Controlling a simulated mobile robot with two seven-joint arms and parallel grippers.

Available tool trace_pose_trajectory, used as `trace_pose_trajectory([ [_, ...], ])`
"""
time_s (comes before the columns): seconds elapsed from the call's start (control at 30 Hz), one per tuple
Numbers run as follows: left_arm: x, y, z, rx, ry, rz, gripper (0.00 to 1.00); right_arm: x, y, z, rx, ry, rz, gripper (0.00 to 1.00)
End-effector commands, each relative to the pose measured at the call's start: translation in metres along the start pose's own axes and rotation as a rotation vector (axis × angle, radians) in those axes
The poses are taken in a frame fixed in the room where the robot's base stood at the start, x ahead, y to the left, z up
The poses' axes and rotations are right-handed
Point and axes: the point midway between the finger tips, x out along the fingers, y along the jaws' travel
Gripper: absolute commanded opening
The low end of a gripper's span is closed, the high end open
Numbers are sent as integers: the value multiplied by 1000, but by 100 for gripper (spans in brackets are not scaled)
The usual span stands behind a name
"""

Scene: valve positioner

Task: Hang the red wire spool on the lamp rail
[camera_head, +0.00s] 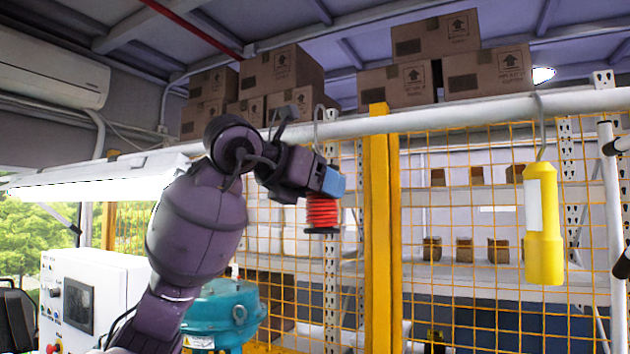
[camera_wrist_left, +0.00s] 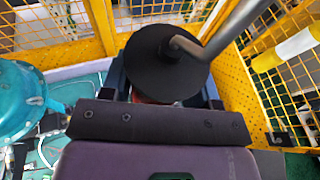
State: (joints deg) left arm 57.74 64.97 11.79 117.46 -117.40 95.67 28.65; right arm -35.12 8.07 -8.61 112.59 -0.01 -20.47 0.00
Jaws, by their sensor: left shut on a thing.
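The red wire spool (camera_head: 322,212) hangs upright below my left gripper (camera_head: 328,182), which is shut on it near its top. In the left wrist view the spool's black top flange (camera_wrist_left: 160,70) sits between the fingers of my left gripper (camera_wrist_left: 165,92). A grey hook (camera_wrist_left: 240,18) rises from the flange. In the head view the hook's bend (camera_head: 320,112) shows at the height of the lamp rail (camera_head: 440,118), a pale horizontal pipe. I cannot tell whether the hook touches the rail or is in front of it. My right gripper is not seen.
A yellow lamp (camera_head: 543,225) hangs by a hook on the rail to the right. A yellow post (camera_head: 378,220) stands just right of the spool, with yellow mesh behind. Cardboard boxes (camera_head: 283,70) sit above the rail. A teal housing (camera_head: 225,312) is below.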

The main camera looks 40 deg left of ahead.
Motion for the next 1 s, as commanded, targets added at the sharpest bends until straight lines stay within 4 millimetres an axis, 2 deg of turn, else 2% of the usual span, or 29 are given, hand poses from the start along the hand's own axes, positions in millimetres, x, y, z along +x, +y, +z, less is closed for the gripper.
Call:
trace_pose_trajectory([
  [0.2,13,5,5,-1,1,-1,28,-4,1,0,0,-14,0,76],
  [0.43,16,5,-11,0,-2,1,28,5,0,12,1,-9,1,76],
  [0.7,18,5,-17,0,-2,0,28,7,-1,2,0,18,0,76],
  [1.0,18,5,-17,0,-1,0,28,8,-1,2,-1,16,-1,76],
])
